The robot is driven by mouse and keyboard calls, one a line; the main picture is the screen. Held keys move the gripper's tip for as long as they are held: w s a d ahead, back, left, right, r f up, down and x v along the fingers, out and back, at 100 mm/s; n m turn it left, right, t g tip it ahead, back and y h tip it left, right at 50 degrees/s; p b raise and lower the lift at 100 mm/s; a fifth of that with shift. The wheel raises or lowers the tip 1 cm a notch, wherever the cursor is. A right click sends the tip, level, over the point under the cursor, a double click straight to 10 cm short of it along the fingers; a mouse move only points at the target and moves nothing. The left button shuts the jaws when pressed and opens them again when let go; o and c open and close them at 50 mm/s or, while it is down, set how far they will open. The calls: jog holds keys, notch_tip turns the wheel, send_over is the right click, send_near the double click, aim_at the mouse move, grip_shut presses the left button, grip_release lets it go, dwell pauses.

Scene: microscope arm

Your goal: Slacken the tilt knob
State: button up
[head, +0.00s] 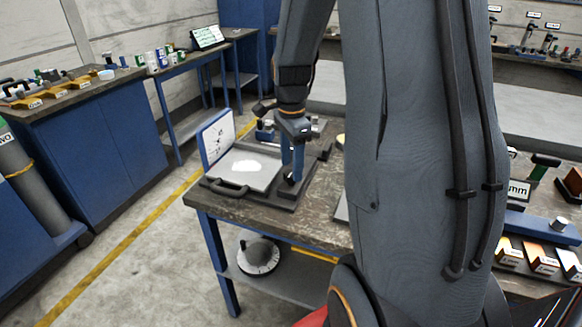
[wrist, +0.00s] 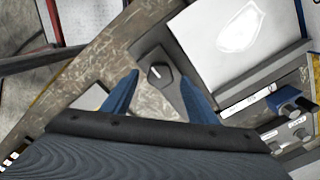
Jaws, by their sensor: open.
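A round black knob (wrist: 160,75) with a white pointer line sits on a dark grey plate in the wrist view. I take it to be the tilt knob, though no label shows on it. It also shows small and dark in the head view (head: 290,179). My gripper (wrist: 160,77) is open, with its two blue fingers either side of the knob in the picture. I cannot tell whether they touch it or how far above it they are. In the head view my gripper (head: 297,165) points down at the dark plate's near right corner.
A pale plate (head: 247,168) with a white patch lies left of the knob, with an upright scale board (head: 218,138) behind. Blue parts (wrist: 286,97) stand at the fixture's far end. A dial (head: 259,256) rests below.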

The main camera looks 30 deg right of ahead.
jog(key=shift+f, duration=0.85)
